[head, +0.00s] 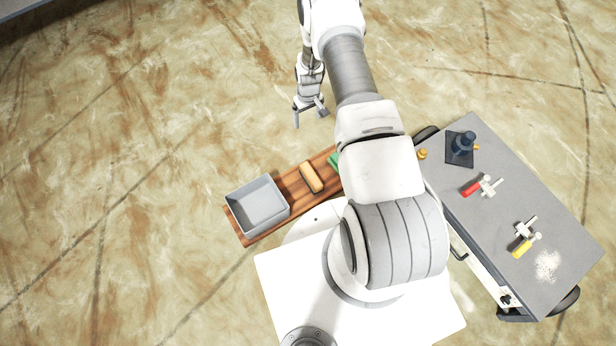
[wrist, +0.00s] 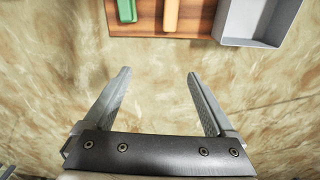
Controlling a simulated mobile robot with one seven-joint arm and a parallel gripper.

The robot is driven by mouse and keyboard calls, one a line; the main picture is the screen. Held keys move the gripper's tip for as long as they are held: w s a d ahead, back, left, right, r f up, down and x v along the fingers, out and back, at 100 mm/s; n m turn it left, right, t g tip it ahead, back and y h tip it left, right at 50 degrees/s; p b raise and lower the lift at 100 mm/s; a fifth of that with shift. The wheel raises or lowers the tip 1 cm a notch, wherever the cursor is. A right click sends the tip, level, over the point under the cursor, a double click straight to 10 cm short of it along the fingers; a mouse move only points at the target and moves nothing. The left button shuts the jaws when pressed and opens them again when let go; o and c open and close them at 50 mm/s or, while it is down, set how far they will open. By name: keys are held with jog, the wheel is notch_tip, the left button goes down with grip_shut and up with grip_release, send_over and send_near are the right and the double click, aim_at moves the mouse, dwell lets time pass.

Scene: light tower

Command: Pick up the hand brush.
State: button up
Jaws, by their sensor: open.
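A tan, oblong, block-like item (head: 311,178) lies on a wooden board (head: 290,186); it may be the hand brush, but I see no clear bristles. It also shows at the top edge of the wrist view (wrist: 171,15), cut off by the frame. Beside it lies a green item (head: 334,160), partly hidden by my arm in the head view; its near end shows in the wrist view (wrist: 126,10). My gripper (head: 310,114) is open and empty, off the board's far side. In the wrist view its fingers (wrist: 157,75) have only floor between them.
A grey open bin (head: 258,207) sits on the board's left end, close to the tan item. At right, a grey-topped cart (head: 535,190) holds a dark blue object (head: 463,145), red and yellow-handled items and white powder. The floor at left is clear.

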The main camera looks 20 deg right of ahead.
send_over(311, 175)
notch_tip(311, 175, down, 12)
jog(key=shift+g, duration=0.4)
notch_tip(311, 175, down, 12)
jog(key=b, duration=0.4)
jog(key=shift+a+r, duration=0.1)
jog(key=shift+r, duration=0.15)
jog(key=shift+f+b, duration=1.85)
jog(key=shift+f, duration=1.25)
grip_shut()
